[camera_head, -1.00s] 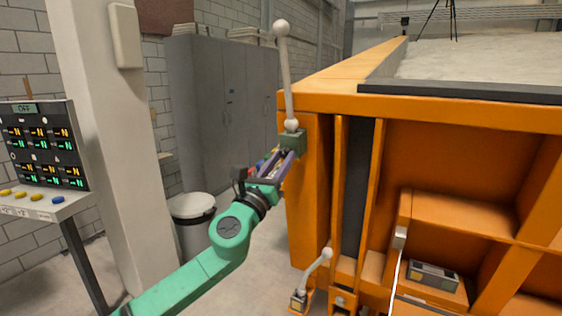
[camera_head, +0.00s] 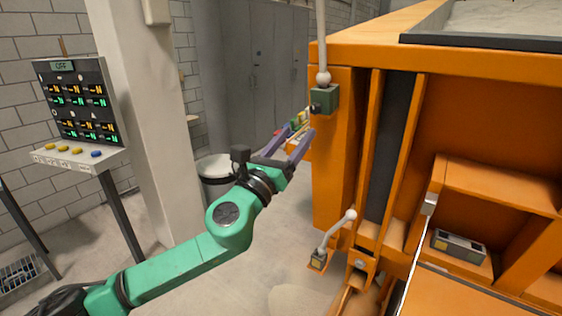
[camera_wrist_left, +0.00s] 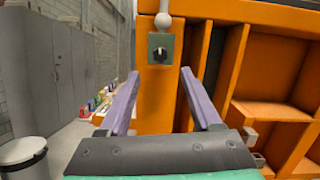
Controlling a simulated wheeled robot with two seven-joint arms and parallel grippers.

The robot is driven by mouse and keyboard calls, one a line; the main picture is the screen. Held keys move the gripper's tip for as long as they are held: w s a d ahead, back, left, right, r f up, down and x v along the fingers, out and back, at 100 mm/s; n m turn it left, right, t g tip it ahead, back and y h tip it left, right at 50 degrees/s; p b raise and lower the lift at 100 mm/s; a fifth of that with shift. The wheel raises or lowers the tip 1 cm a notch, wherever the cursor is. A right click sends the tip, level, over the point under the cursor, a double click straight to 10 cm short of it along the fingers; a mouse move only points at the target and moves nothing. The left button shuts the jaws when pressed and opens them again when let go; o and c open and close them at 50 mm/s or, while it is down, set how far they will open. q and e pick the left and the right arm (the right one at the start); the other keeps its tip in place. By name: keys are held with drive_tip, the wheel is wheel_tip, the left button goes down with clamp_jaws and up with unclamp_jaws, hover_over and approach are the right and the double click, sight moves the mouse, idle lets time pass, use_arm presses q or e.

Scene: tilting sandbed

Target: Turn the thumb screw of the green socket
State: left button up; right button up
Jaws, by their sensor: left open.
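The green socket (camera_head: 326,95) is mounted on the orange frame's upper left corner post. A pale ball and rod (camera_head: 321,45) stand up from it. Its dark thumb screw (camera_head: 315,108) faces my left arm. In the left wrist view the socket (camera_wrist_left: 168,41) is near the top centre, with the black thumb screw (camera_wrist_left: 160,54) on its face. My left gripper (camera_head: 300,138) is open and empty, just below and left of the socket, apart from the screw. In the left wrist view its purple fingers (camera_wrist_left: 159,76) point forward, below the screw. My right gripper is not in view.
The orange sandbed frame (camera_head: 340,190) fills the right side. A second rod with a ball (camera_head: 338,233) sits lower on it. A control panel (camera_head: 78,105), a pale pillar (camera_head: 140,120) and a bin (camera_head: 216,180) are at left. The floor beneath my arm looks clear.

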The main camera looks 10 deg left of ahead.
use_arm(q)
drive_tip(key=b+v, duration=0.1)
drive_tip(key=v, duration=0.5)
drive_tip(key=shift+s+b, duration=0.25)
drive_tip(key=shift+b, duration=0.15)
drive_tip(key=shift+a+f, duration=0.1)
drive_tip(key=shift+f, duration=0.05)
